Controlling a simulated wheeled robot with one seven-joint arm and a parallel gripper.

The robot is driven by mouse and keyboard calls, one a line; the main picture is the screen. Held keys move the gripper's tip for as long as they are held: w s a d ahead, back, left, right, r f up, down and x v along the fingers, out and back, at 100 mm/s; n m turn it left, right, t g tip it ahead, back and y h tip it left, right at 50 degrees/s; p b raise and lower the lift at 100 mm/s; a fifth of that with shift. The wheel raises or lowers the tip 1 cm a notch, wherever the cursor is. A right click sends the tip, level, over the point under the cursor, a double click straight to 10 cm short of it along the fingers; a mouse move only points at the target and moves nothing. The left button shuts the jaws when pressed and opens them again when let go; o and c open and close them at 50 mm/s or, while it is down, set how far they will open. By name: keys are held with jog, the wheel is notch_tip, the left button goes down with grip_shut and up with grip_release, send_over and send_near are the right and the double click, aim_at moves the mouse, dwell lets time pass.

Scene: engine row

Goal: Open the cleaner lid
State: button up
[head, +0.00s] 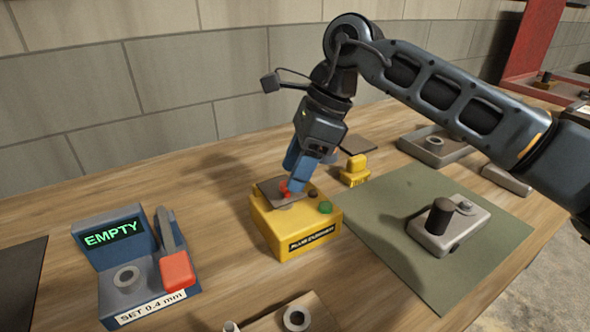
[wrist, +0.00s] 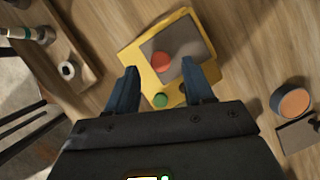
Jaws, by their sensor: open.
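The cleaner is a yellow box (head: 270,237) with a dark label on its front, standing on the wooden bench; it also shows in the wrist view (wrist: 140,56). Its flat grey-brown lid (head: 270,193) lies over the top and looks closed. A red knob (wrist: 162,62) sits on the lid, and a green button (head: 325,207) is at the box's near right corner. My gripper (wrist: 171,67) is open, with blue fingers pointing down at the lid. The knob lies between the finger lines in the wrist view; in the head view a finger partly hides it. I cannot tell whether they touch.
A blue gauge reading EMPTY (head: 112,236) with a red-tipped lever stands at left. A green mat (head: 400,260) with a grey fixture (head: 455,230) lies at right. A small yellow block (head: 355,170) stands behind the cleaner. A wooden tray (wrist: 58,42) is at the near edge.

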jog(key=shift+x, duration=1)
grip_shut()
